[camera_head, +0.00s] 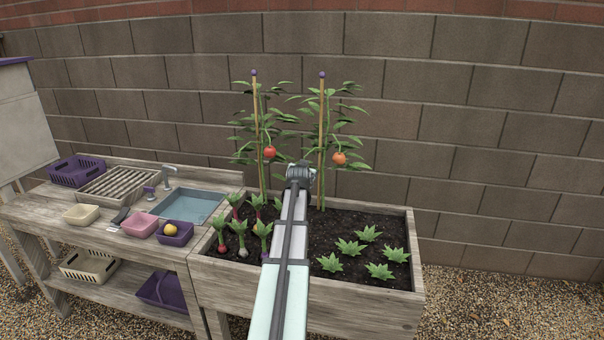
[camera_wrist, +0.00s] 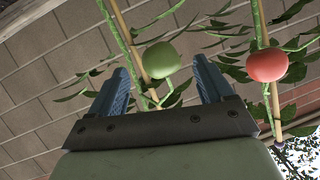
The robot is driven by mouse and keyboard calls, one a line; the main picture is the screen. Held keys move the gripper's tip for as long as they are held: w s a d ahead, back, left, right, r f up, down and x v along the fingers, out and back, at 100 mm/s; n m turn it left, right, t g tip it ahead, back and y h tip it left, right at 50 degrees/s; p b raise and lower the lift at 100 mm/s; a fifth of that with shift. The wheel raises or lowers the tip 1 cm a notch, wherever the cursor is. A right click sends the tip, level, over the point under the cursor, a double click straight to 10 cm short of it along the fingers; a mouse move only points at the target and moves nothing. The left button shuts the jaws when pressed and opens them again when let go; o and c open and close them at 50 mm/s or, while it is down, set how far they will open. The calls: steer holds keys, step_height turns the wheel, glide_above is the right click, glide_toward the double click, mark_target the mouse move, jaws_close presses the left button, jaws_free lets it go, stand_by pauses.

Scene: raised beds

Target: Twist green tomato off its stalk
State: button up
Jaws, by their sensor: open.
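The green tomato (camera_wrist: 160,60) hangs on a stalk beside a stake in the wrist view. It shows between and beyond the two fingers of my gripper (camera_wrist: 161,66), with a gap on each side. My gripper is open and holds nothing. In the head view my gripper (camera_head: 303,170) is in front of the tomato plants, between the two stakes. The green tomato cannot be made out there, likely hidden by my gripper.
A red tomato (camera_wrist: 267,65) hangs right of the fingers in the wrist view. The head view shows a red tomato (camera_head: 270,153) and an orange tomato (camera_head: 339,158). The raised bed (camera_head: 310,297) holds root vegetables and leafy plants. A brick wall (camera_head: 450,120) stands behind.

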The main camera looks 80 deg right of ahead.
steer(key=shift+x, duration=1.65)
steer(key=c, duration=1.3)
